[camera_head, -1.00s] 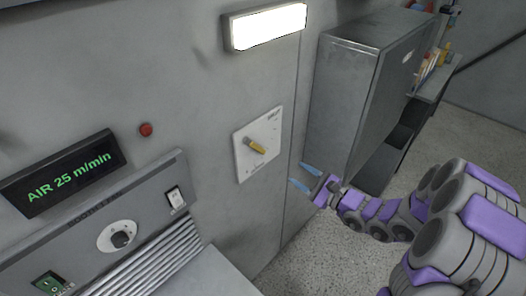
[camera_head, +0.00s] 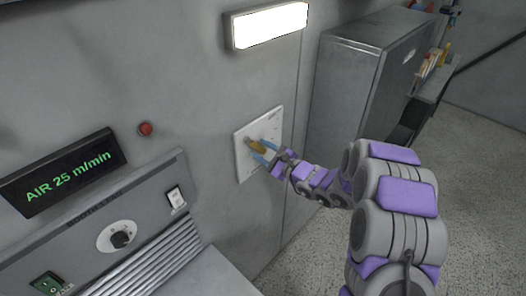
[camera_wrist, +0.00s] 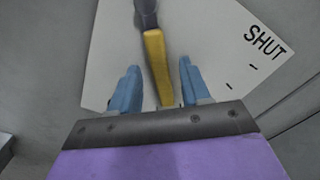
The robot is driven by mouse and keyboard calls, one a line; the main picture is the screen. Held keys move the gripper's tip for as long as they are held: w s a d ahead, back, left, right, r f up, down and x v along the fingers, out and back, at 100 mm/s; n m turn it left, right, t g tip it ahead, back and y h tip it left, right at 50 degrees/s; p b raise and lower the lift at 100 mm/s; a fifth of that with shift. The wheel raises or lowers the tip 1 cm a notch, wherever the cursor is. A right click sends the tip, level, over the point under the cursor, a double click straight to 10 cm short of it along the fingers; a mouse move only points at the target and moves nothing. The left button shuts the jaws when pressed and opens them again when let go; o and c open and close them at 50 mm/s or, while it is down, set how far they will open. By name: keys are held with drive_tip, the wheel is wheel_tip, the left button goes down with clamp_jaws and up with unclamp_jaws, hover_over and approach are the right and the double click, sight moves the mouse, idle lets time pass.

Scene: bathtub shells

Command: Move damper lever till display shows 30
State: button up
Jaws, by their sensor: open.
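The damper lever has a yellow handle (camera_head: 256,146) on a white plate (camera_head: 244,166) fixed to the grey wall. The display (camera_head: 63,172) at the left reads "AIR 25 m/min" in green. My gripper (camera_head: 263,152) is open at the plate, its blue fingertips on either side of the handle. In the wrist view the yellow handle (camera_wrist: 157,65) lies between the two blue fingers (camera_wrist: 157,85), with a gap on each side. The dark hub end of the lever is at the top. The word "SHUT" and tick marks show on the white plate (camera_wrist: 215,50) at the right.
A red button (camera_head: 146,129) is on the wall left of the plate. A grey console (camera_head: 90,240) with a knob and switches stands below the display. A lit lamp (camera_head: 268,25) is above. A metal cabinet (camera_head: 345,95) stands to the right.

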drive_tip(key=shift+a, duration=0.1)
drive_tip(key=shift+c, duration=0.3)
clamp_jaws()
idle(0.4)
